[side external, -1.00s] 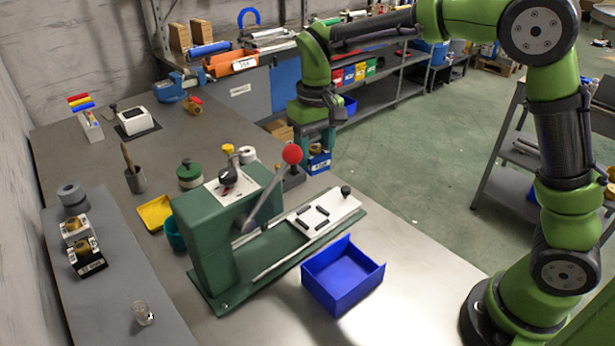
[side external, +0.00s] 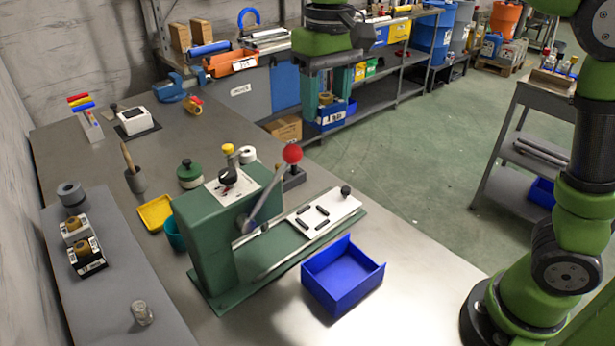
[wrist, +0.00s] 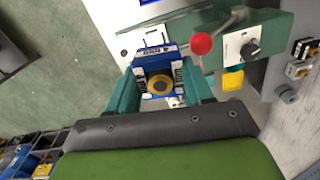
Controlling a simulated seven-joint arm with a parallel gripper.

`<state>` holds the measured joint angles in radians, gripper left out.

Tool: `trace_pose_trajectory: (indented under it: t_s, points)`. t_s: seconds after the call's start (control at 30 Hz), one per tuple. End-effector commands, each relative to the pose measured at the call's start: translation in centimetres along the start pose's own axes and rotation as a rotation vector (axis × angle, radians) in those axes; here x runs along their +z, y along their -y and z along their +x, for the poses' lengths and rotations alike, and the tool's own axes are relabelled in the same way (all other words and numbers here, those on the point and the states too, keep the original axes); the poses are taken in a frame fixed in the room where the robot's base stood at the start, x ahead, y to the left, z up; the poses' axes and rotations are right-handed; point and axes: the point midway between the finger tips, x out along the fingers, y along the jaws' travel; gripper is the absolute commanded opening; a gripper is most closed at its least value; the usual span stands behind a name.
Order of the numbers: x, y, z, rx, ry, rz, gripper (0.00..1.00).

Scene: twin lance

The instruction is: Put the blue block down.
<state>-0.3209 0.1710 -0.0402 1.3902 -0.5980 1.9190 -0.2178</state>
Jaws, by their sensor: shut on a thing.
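The blue block (side external: 333,119) has a white label and a round brass-coloured knob on top. In the side view my gripper (side external: 327,106) is shut on it, with one teal finger on each side. The block hangs in the air, beyond the far table edge in the picture. In the wrist view the block (wrist: 150,58) sits between the two teal fingers of my gripper (wrist: 160,84), its knob facing the camera. The block's underside and what lies directly below it are hidden.
A green press (side external: 228,245) with a red-ball lever (side external: 292,153) and a white plate (side external: 325,213) stands on the grey table (side external: 420,280). An open blue bin (side external: 345,285) is in front of it. A small dark fixture (side external: 293,179) is behind the lever. The right tabletop is clear.

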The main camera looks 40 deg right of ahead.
Motion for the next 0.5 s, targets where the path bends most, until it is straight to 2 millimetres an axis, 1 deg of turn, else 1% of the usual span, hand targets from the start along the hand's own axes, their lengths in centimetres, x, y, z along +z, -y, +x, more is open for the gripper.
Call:
trace_pose_trajectory:
  t_s: [0.03, 0.33, 0.47, 0.5]
  points:
    - [1.1, 0.4, -0.1, -0.002, -0.003, -0.01, 0.0]
    - [7.4, 1.6, 0.2, 0.001, -0.007, -0.045, 0.0]
    - [10.1, 1.8, 0.7, 0.006, -0.011, -0.061, 0.0]
    - [10.2, 1.8, 1.5, 0.011, -0.007, -0.06, 0.0]
